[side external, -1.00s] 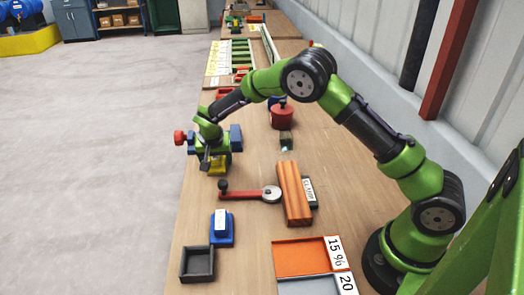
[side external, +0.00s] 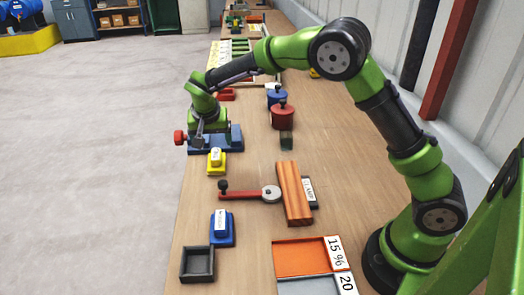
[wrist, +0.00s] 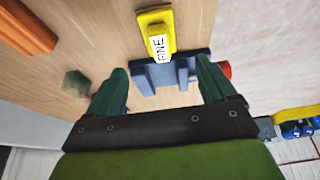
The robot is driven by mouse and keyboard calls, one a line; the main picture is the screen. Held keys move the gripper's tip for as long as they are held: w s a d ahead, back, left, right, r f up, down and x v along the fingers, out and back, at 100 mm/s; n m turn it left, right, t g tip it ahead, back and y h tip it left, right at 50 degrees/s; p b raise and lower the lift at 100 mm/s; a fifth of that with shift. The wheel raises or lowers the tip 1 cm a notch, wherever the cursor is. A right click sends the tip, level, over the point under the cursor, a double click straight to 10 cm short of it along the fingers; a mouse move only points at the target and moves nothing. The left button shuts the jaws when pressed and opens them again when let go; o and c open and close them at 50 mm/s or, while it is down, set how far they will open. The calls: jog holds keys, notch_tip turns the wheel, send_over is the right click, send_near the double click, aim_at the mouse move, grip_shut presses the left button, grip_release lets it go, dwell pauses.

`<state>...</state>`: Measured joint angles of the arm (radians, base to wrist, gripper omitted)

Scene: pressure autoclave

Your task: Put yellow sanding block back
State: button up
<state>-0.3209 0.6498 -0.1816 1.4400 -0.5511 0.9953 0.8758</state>
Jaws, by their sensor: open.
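The yellow sanding block (side external: 211,169) rests on the bench just in front of a blue vise-like fixture (side external: 234,137). Its white label faces up, and it looks like a smaller yellow piece on a wider yellow base. In the wrist view the yellow block (wrist: 154,18) is at top centre, beyond my fingertips, with a label that seems to read FINE. My gripper (wrist: 161,70) is open with nothing between its fingers. In the side view my gripper (side external: 208,133) is above the blue fixture, behind the yellow block and apart from it. The fingertips are hard to see there.
A blue block (side external: 222,241) and a dark open tray (side external: 197,278) are at the front left. A red lever clamp (side external: 245,194) and an orange wooden bar (side external: 293,195) lie in the middle. Red and blue pots (side external: 283,118) stand behind. An orange tray (side external: 300,257) is nearer.

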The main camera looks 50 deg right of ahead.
jog(key=s+d+r+n+t+y, duration=0.1)
jog(key=s+d+r+n+y, duration=0.15)
jog(key=s+r, duration=1.05)
jog(key=s+a+n+t+y, duration=0.1)
jog(key=s+n+t+y, duration=0.1)
jog(key=s, duration=1.5)
jog(key=shift+a+r+t+y, duration=0.25)
jog(key=shift+r+t+y, duration=0.1)
jog(key=shift+r+t, duration=0.15)
jog(key=shift+n, duration=0.25)
